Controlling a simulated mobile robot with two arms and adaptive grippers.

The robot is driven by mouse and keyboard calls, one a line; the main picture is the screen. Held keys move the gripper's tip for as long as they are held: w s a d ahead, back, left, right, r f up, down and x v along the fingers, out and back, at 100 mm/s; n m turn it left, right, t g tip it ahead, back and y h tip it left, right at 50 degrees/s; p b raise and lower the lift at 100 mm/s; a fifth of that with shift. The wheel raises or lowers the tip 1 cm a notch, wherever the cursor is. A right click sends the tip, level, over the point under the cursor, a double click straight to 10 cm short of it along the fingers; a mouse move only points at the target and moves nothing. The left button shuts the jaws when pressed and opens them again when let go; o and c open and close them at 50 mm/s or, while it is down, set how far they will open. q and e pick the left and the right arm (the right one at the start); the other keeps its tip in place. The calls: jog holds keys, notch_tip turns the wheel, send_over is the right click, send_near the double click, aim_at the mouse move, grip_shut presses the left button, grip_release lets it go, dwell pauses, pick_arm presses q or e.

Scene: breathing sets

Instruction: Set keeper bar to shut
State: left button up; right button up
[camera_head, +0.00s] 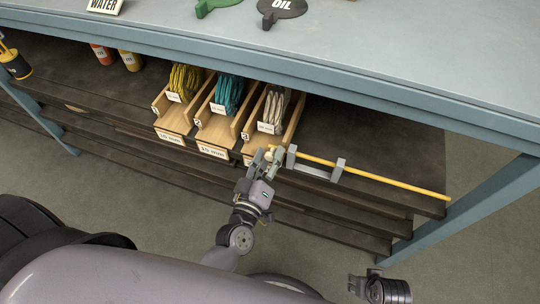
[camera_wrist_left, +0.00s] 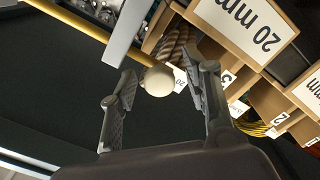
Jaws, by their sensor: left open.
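The keeper bar (camera_head: 395,184) is a thin yellow rod along the shelf's front edge. It passes through a grey bracket (camera_head: 316,171) with two uprights, and its right end reaches about the shelf's right corner. Its left end, with a pale round knob (camera_wrist_left: 157,82), is by the right side of the third wooden bin. My left gripper (camera_head: 268,157) is at that end. In the left wrist view its fingers (camera_wrist_left: 163,76) are open, one on each side of the knob, with visible gaps. My right gripper (camera_head: 364,284) is low at the right, away from the bar; its jaws are unclear.
Three wooden bins hold yellow cords (camera_head: 186,80), teal cords (camera_head: 230,95) and pale grey cords (camera_head: 273,106). The blue-grey tabletop (camera_head: 400,50) overhangs the shelf. A table leg (camera_head: 450,215) stands at the right. The shelf (camera_head: 385,140) right of the bins is bare.

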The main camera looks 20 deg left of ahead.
pick_arm(q)
jog(key=shift+w, duration=0.2)
grip_shut()
dwell(0.5)
dwell(0.3)
